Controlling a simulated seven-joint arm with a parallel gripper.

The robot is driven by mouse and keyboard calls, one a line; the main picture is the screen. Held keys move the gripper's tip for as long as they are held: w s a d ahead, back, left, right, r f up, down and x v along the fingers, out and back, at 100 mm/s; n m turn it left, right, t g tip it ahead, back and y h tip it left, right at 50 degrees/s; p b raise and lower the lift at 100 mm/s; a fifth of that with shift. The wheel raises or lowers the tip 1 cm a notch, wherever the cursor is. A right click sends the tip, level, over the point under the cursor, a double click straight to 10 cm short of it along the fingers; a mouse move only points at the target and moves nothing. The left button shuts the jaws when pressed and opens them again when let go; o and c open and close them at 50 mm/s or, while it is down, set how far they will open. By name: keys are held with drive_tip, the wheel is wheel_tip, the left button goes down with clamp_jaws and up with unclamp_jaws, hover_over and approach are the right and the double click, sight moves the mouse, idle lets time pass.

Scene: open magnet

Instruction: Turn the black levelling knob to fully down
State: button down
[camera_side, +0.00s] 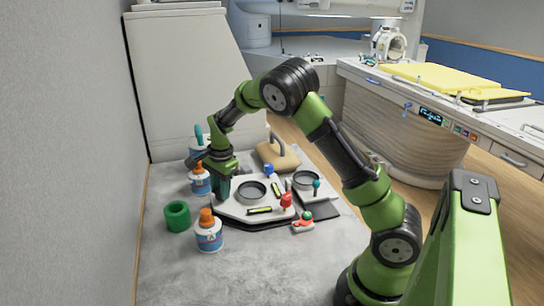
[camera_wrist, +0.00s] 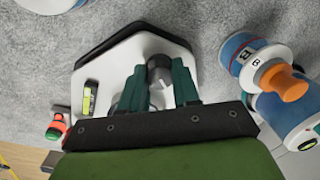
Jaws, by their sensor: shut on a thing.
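The black levelling knob (camera_wrist: 158,66) shows in the wrist view between the two dark green fingers of my gripper (camera_wrist: 158,88). It is dark and round, with a pale mark on its near side. My gripper is shut on it, one finger on each side. The knob is at a corner of a white angular plate (camera_wrist: 135,48) with a dark edge. In the side view my gripper (camera_side: 221,188) points down at the left end of the white plate (camera_side: 233,209), and its fingers hide the knob. How far the knob is turned cannot be told.
Bottles with orange caps (camera_side: 208,235) (camera_wrist: 285,85) stand close to the plate. Level vials (camera_side: 260,210), a red knob (camera_side: 286,200) and a blue knob (camera_side: 268,170) are on the plate. The grey front surface is clear.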

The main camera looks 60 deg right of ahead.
drive_tip(key=m, duration=0.7)
drive_tip(key=shift+a, duration=0.15)
drive_tip(key=c, duration=1.9)
unclamp_jaws()
drive_tip(key=m, duration=0.6)
drive_tip(key=shift+m+h, duration=0.3)
drive_tip(key=shift+o, duration=0.2)
drive_tip(key=o, duration=1.1)
drive_tip(key=shift+c, duration=0.2)
wheel_tip(320, 180, up, 17)
drive_tip(key=s, duration=0.1)
drive_tip(key=shift+s+a, duration=0.35)
drive_tip(key=shift+f, duration=0.1)
